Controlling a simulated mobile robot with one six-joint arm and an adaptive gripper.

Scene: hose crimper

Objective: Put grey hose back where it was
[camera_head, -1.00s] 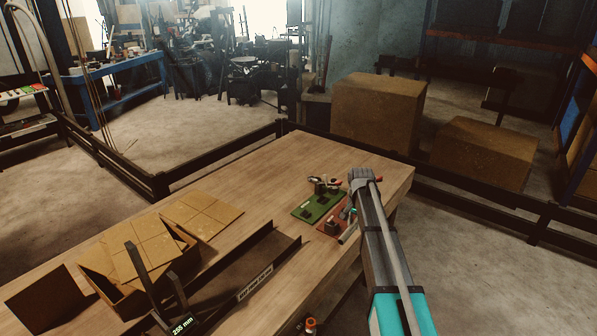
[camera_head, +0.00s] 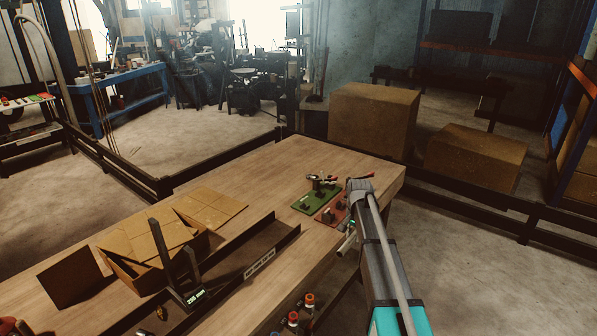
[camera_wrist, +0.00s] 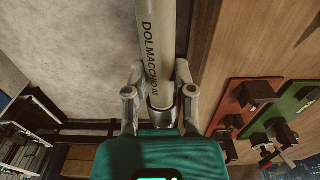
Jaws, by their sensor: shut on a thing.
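My gripper (camera_wrist: 160,85) is shut on the grey hose (camera_wrist: 161,35). In the wrist view the hose is a pale grey tube with dark lettering and a metal collar near my fingers. It runs up the picture between both fingers, and its far end is out of frame. In the head view the hose (camera_head: 347,243) shows small and pale beyond the table's right edge, partly hidden by my arm. Several orange-tipped pieces (camera_head: 309,299) show below the table's front edge at the bottom; I cannot tell whether they are hoses.
The wooden table (camera_head: 300,165) bears a green fixture (camera_head: 308,203) and a red fixture (camera_head: 331,214) close to my gripper.

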